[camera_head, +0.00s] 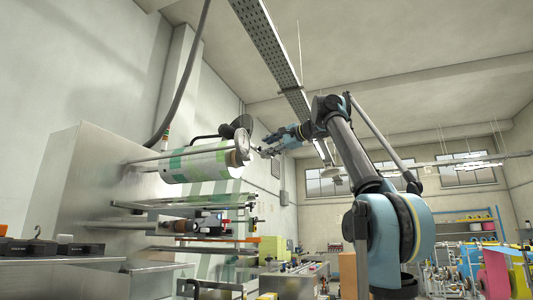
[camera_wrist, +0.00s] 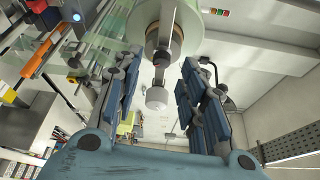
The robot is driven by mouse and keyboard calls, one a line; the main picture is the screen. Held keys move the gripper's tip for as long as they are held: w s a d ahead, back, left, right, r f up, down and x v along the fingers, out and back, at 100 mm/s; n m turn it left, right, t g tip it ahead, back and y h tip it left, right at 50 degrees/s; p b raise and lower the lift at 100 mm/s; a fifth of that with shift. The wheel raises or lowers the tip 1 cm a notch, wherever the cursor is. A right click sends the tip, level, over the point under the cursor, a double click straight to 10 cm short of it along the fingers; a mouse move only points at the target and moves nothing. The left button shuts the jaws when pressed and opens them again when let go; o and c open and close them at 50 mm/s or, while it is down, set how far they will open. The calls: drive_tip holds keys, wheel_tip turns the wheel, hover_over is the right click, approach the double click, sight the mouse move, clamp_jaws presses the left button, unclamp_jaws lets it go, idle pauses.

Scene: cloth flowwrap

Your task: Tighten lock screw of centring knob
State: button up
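The film roll (camera_head: 195,163) with green and white print sits on a shaft that sticks out from the machine. In the wrist view its end (camera_wrist: 148,14) is at the top, with a brown core (camera_wrist: 172,36). A small dark part with a reddish face (camera_wrist: 160,58) sits at the shaft end, and a pale round knob (camera_wrist: 157,97) shows below it. I cannot tell which of these is the lock screw. My gripper (camera_head: 265,150) is beside the roll's free end. In the wrist view my gripper (camera_wrist: 157,85) is open, its fingers apart on either side of the knob; contact does not show.
The machine cabinet (camera_head: 90,190) stands on the left. A black curved arm with a disc (camera_head: 237,127) is close above the roll end. Rollers and film (camera_head: 200,200) run below. Overhead is a perforated cable tray (camera_head: 270,50). Space right of the roll end holds my arm.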

drive_tip(key=v, duration=0.9)
drive_tip(key=shift+f, duration=0.1)
